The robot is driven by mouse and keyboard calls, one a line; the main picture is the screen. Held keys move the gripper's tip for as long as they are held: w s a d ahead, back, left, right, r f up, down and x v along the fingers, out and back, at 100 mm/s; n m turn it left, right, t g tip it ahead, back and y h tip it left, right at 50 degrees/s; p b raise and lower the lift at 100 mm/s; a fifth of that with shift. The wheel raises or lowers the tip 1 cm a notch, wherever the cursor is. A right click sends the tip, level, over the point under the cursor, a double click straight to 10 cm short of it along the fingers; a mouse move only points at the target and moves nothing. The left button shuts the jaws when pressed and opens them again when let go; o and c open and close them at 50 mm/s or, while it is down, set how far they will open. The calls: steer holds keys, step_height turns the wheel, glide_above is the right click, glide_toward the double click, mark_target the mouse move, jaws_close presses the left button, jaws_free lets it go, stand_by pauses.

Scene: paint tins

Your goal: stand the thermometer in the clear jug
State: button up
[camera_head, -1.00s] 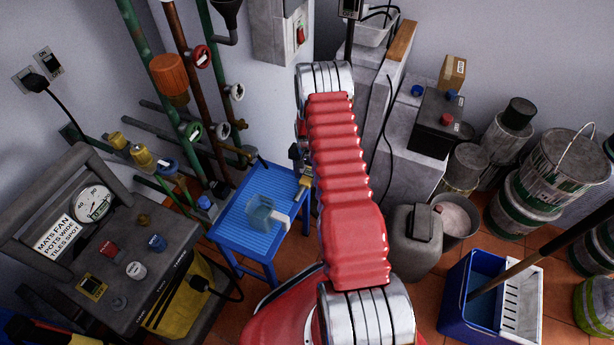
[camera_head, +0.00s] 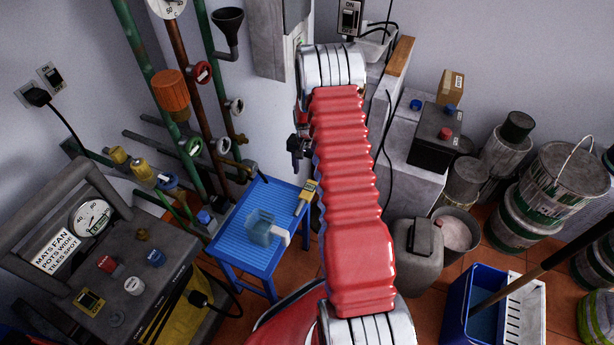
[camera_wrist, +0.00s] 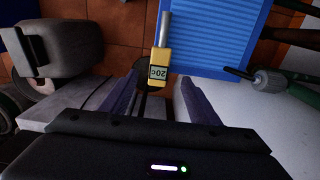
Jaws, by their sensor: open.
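The thermometer (camera_head: 306,196) is yellow with a small display and a metal probe. It lies along the right edge of the blue table (camera_head: 236,235). In the wrist view the thermometer (camera_wrist: 159,62) is just beyond the fingertips, display towards me. The clear jug (camera_head: 262,228) stands on the same table, left of the thermometer; it is out of the wrist view. My gripper (camera_wrist: 163,88) is open and empty, with its two fingers apart below the thermometer in that view. In the head view only a dark part of it shows beside the red arm.
Pipes with valves (camera_head: 193,147) rise behind the table's left side. A grey workbench (camera_head: 90,260) with gauge and knobs stands at left. A grey jerrycan (camera_head: 417,250) and a bucket (camera_head: 458,232) stand to the right. The table top around the jug has free room.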

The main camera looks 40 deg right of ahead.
steer(key=shift+r, duration=0.2)
stand_by(0.5)
steer(key=s+a+r+n+t, duration=0.15)
steer(key=a+r, duration=0.35)
steer(key=r, duration=0.5)
steer(key=s+a+r+n, duration=0.15)
steer(key=a+r, duration=0.35)
steer(key=r, duration=0.5)
steer(key=s+a+r+n+t, duration=0.1)
steer(key=a+r+n, duration=0.1)
steer(key=a+r, duration=0.5)
steer(key=s+a+r+n+t, duration=0.1)
steer(key=s+a+r+n, duration=0.1)
steer(key=s+r, duration=0.3)
steer(key=s+a+r+n+t, duration=0.1)
steer(key=s+a+r, duration=0.4)
steer(key=s, duration=0.5)
steer(key=s+a+r+n+t, duration=0.1)
steer(key=s+a+r+n, duration=0.3)
steer(key=s, duration=0.3)
steer(key=shift+s+a+r, duration=0.15)
steer(key=shift+a+r, duration=0.05)
steer(key=shift+r, duration=0.25)
steer(key=shift+o, duration=0.4)
